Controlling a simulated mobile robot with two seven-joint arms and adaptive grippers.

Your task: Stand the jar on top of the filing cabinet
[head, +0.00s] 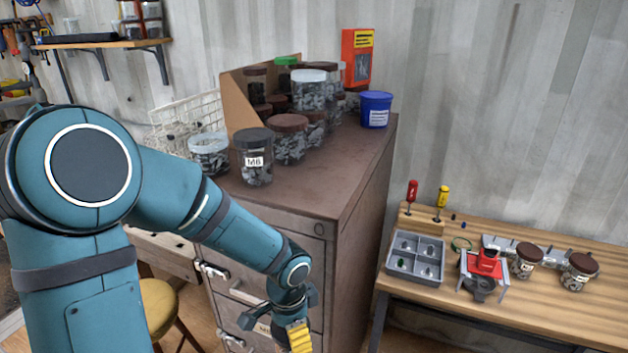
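The filing cabinet (345,205) is brown, with drawer handles on its front. A clear jar with a black lid and an "M8" label (254,172) stands upright on its top, near the front left. Several more jars stand there, including one with a brown lid (289,150) and one with a white lid (311,92). Two brown-lidded jars, a left one (526,262) and a right one (577,277), stand on the workbench. Which jar is meant I cannot tell. My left gripper (300,340) is low before the cabinet front, partly cut off by the bottom edge. My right gripper is out of view.
The wooden workbench (540,330) holds a grey divided tray (414,282) and screwdrivers. A yellow stool (158,308) stands at left.

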